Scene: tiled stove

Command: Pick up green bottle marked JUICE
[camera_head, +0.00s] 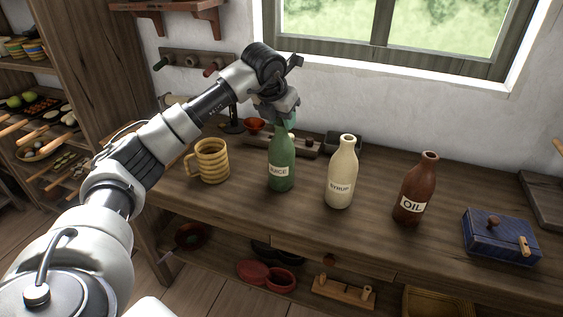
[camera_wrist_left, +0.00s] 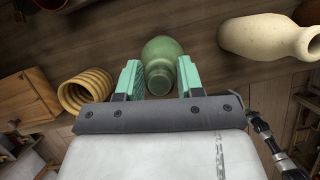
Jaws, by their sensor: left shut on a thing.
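The green bottle marked JUICE (camera_head: 281,166) is upright at the wooden table, between the striped mug and the cream bottle. My left gripper (camera_head: 286,117) comes down from above and is shut on its neck. In the left wrist view the green bottle (camera_wrist_left: 162,62) shows between the two teal fingers of my left gripper (camera_wrist_left: 160,80). The bottle's top is partly hidden by the gripper in the head view. I cannot tell whether its base touches the table.
A yellow ribbed mug (camera_head: 212,162) stands left of the bottle. A cream SYRUP bottle (camera_head: 342,170) and a brown OIL bottle (camera_head: 415,187) stand to its right. A blue box (camera_head: 500,237) is at the right.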

